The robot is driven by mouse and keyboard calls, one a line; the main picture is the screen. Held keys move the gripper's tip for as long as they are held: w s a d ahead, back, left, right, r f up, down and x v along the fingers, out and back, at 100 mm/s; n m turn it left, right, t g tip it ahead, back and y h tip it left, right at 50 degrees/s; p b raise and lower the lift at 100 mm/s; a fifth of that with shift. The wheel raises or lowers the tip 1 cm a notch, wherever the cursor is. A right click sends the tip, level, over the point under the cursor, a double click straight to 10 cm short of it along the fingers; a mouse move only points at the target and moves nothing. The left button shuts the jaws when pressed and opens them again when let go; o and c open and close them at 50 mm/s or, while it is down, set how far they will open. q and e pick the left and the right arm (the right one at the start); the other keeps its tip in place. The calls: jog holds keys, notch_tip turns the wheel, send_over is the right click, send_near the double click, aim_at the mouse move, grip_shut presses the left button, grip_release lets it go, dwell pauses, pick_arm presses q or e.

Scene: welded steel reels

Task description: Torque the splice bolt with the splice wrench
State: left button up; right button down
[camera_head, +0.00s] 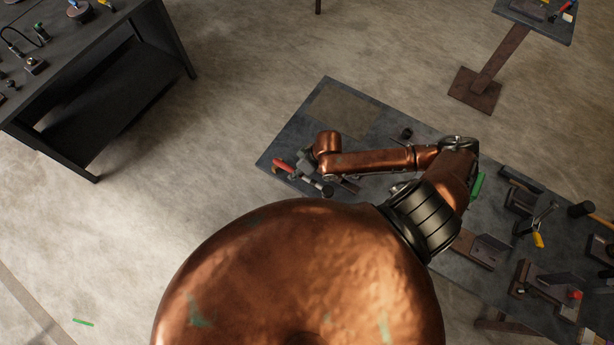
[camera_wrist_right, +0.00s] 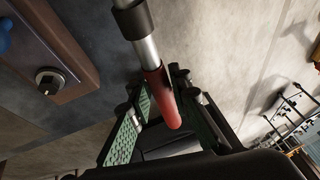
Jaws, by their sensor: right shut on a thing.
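The splice wrench has a red grip, a silver shaft and a dark collar. In the right wrist view its red grip (camera_wrist_right: 160,98) lies between the green-padded fingers of my right gripper (camera_wrist_right: 168,112), which is shut on it. In the head view the red grip (camera_head: 283,165) shows beside my right gripper (camera_head: 302,168), low over the bench's left end. A dark round fitting (camera_wrist_right: 50,80) sits on a brown steel piece (camera_wrist_right: 70,35) left of the wrench; I cannot tell whether it is the splice bolt. The wrench's working end is out of the wrist view. My left gripper is not in view.
The grey bench (camera_head: 290,135) holds several brown brackets and tools at right, including a black-headed mallet (camera_head: 581,209) and yellow-handled pliers (camera_head: 538,240). A dark table (camera_head: 150,45) stands at upper left, a small stand (camera_head: 500,55) at upper right. Floor between is clear.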

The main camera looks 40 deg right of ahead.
pick_arm(q)
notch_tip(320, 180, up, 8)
jog(key=p, duration=0.7)
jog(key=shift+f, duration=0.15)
pick_arm(e)
jog(key=s+a+r, duration=0.6)
jog(key=s+r, duration=0.3)
jog(key=shift+s, duration=0.25)
pick_arm(q)
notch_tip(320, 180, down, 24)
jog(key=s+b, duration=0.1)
jog(key=b, duration=2.3)
pick_arm(e)
jog(key=w+r+m, duration=0.1)
jog(key=w+r, duration=0.1)
jog(key=w, duration=0.8)
jog(key=w+d+r+m+t+h, duration=0.1)
jog(key=w+r+m, duration=0.1)
jog(key=w, duration=0.7)
jog(key=shift+w+d+m, duration=0.3)
jog(key=shift+w, duration=0.1)
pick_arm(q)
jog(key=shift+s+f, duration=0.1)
